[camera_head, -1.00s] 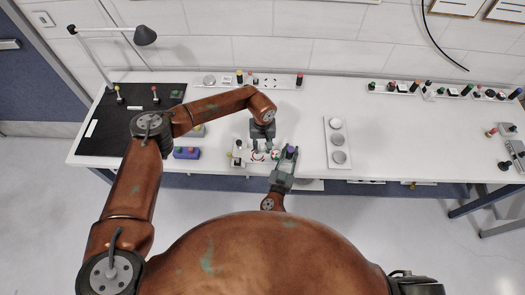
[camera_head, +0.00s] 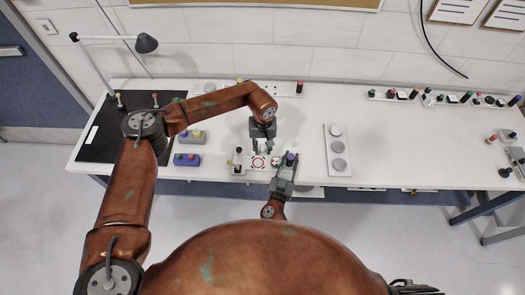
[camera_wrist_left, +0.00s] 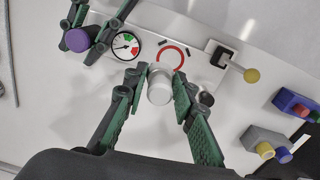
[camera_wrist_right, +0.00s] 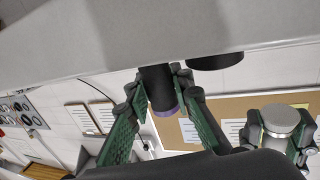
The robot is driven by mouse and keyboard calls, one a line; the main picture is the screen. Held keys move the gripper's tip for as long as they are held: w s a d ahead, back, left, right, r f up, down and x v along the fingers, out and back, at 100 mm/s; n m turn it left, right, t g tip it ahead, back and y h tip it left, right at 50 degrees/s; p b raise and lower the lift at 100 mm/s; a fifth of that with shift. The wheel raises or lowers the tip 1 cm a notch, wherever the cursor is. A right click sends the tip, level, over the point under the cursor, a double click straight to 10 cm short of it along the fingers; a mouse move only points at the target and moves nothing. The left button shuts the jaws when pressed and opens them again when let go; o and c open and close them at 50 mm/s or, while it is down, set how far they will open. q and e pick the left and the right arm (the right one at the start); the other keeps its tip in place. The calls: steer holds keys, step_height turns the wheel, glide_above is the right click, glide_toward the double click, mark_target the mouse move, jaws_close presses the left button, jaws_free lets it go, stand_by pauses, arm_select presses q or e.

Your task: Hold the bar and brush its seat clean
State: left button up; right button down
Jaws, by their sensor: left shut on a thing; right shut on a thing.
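My left gripper (camera_head: 262,150) is shut on a pale silver cylinder (camera_wrist_left: 160,88), just beside a red ring (camera_wrist_left: 172,57) marked on the white panel. The ring also shows in the head view (camera_head: 258,162). My right gripper (camera_head: 285,165) is shut on a dark upright cylinder with a purple end (camera_wrist_right: 160,92); its purple top shows in the left wrist view (camera_wrist_left: 78,40). The two grippers are close together, with the right one on the right in the head view. I cannot tell which held piece is the bar or brush, and the seat is not clear.
A round gauge (camera_wrist_left: 125,45) and a lever with a yellow ball (camera_wrist_left: 251,75) are close to my left gripper. A blue button box (camera_head: 187,160) stands left, and a pale plate with round discs (camera_head: 338,148) right.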

stand_by(0.4)
steer(key=c, duration=1.6)
jaws_free()
steer(key=v, duration=1.2)
